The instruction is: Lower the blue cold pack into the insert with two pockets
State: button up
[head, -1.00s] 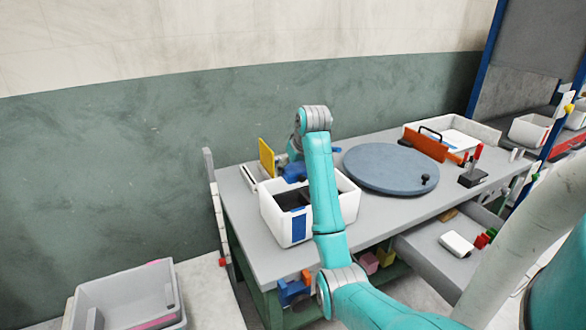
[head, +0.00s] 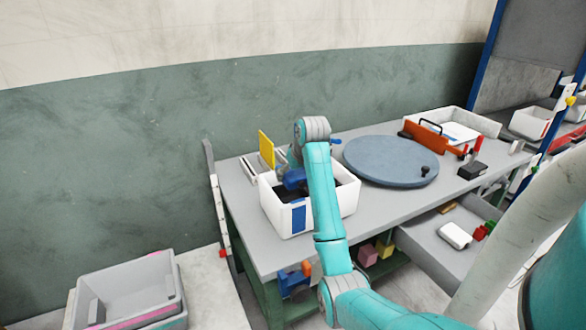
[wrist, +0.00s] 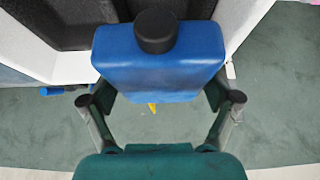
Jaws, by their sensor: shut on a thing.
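The blue cold pack (head: 293,179) with a black cap (wrist: 156,31) is held in my gripper (wrist: 160,92); the fingers are shut on its two sides in the wrist view. The pack hangs at the left part of the white box (head: 285,222), over or just within its rim; its exact depth is unclear. The dark insert (wrist: 60,22) lies inside the box, and a piece shows right of my arm in the head view (head: 346,192). The pack and my arm hide much of it, so I cannot make out both pockets.
A yellow panel (head: 266,150) stands behind the box on the grey table (head: 245,212). A round blue-grey turntable (head: 390,160) lies to the right, with an orange piece (head: 427,141) and a white tray (head: 480,122) beyond. A grey bin (head: 128,290) stands at lower left.

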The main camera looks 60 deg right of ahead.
aim_at(299, 177)
jog(key=shift+f, duration=3.2)
jog(key=o, duration=1.2)
jog(key=v, duration=0.7)
jog(key=shift+s+r, duration=0.15)
jog(key=shift+r, duration=0.05)
